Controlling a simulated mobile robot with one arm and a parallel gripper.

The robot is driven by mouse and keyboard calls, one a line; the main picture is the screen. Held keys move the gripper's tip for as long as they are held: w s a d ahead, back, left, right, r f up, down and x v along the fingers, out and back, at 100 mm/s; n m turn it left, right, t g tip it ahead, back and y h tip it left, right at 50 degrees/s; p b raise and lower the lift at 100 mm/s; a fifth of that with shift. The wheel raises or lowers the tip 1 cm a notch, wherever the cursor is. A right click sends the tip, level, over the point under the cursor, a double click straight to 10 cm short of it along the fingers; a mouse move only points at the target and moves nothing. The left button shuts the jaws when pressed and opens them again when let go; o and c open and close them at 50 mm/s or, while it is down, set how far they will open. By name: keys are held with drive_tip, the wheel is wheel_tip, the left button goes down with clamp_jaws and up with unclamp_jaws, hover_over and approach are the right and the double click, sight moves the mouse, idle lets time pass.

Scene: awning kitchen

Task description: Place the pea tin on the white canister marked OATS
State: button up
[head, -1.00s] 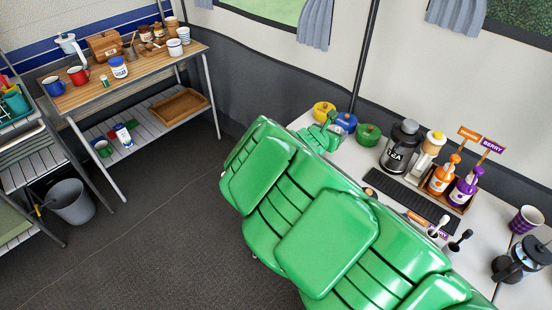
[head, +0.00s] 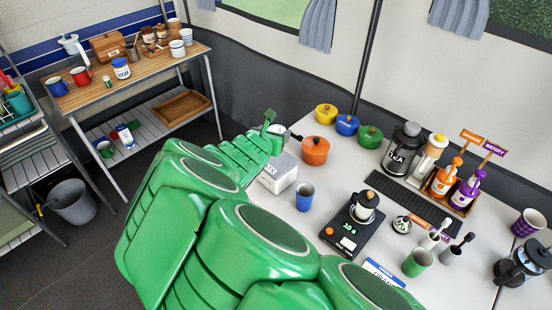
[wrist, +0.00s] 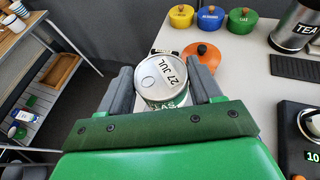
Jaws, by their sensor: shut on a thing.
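The pea tin (wrist: 163,84) shows in the wrist view, with a silver lid stamped 27 JUL, a pull ring and a green and white label. My gripper (wrist: 164,76) is shut on it, with one grey finger at each side. In the head view my gripper (head: 270,128) is over the far left part of the white table, above or beside the white canister (head: 280,174). Only the last letters of the canister's marking show past my arm.
An orange pot (head: 315,150) stands just right of the canister, and a blue cup (head: 304,196) nearer. Yellow (head: 326,113), blue (head: 346,124) and green (head: 369,137) pots stand behind. A black scale (head: 352,232) with a jar is further right.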

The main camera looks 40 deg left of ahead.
drive_tip(key=shift+f, duration=3.8)
drive_tip(key=shift+f, duration=0.1)
drive_tip(key=o, duration=1.2)
drive_tip(key=shift+c, duration=0.2)
drive_tip(key=shift+v, duration=2.05)
